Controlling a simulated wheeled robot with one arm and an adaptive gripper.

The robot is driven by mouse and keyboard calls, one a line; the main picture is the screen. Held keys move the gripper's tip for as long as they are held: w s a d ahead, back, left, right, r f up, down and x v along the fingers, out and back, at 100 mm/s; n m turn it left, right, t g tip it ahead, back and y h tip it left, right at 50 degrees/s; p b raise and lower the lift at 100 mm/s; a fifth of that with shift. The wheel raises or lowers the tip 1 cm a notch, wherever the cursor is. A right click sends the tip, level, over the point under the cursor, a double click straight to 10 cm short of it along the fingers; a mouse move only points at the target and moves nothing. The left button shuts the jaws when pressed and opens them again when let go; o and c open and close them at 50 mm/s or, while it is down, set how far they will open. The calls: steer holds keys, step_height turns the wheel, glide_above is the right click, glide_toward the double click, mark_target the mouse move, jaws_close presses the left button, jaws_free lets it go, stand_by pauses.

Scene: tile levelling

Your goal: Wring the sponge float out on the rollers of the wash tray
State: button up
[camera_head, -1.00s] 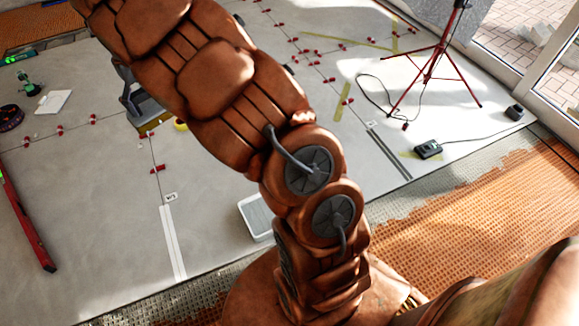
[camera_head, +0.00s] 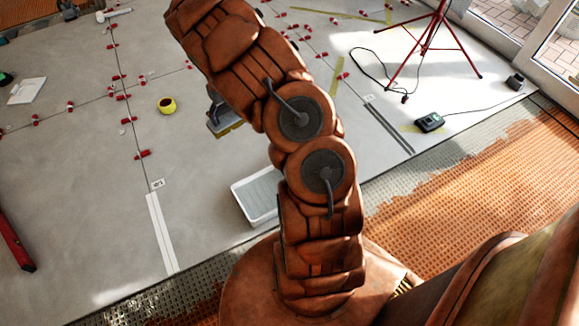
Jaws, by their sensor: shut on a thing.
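My gripper (camera_head: 214,104) shows only in part, at the left edge of my arm, which hides the rest of it. It is shut on the sponge float (camera_head: 226,127), a grey-blue block with a yellowish sponge edge low down. The float is up and left of the wash tray, apart from it. The wash tray (camera_head: 238,201) is a white, shallow, rectangular tray on the tiles, left of my lower arm. My arm covers its right end. I cannot make out its rollers.
A yellow roll (camera_head: 167,105) lies on the tiles left of the float. Several red levelling clips line the joints. A red tripod (camera_head: 430,40) and a black charger (camera_head: 429,122) with a cable stand right. A red level (camera_head: 14,243) lies at the left edge.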

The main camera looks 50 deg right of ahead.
steer(key=shift+m, duration=0.8)
steer(key=shift+s+d+f+b, duration=1.6)
steer(key=shift+s+d+f, duration=0.7)
steer(key=shift+f, duration=2.7)
steer(key=shift+s+d+f+b, duration=1.75)
steer(key=shift+s+f, duration=1.1)
steer(key=shift+f, duration=2.2)
steer(key=shift+s+d+f+b, duration=1.5)
steer(key=shift+s+d+f, duration=0.85)
steer(key=shift+f, duration=2.65)
steer(key=shift+s+a+f, duration=0.2)
steer(key=shift+a+f, duration=0.05)
steer(key=shift+f, duration=0.35)
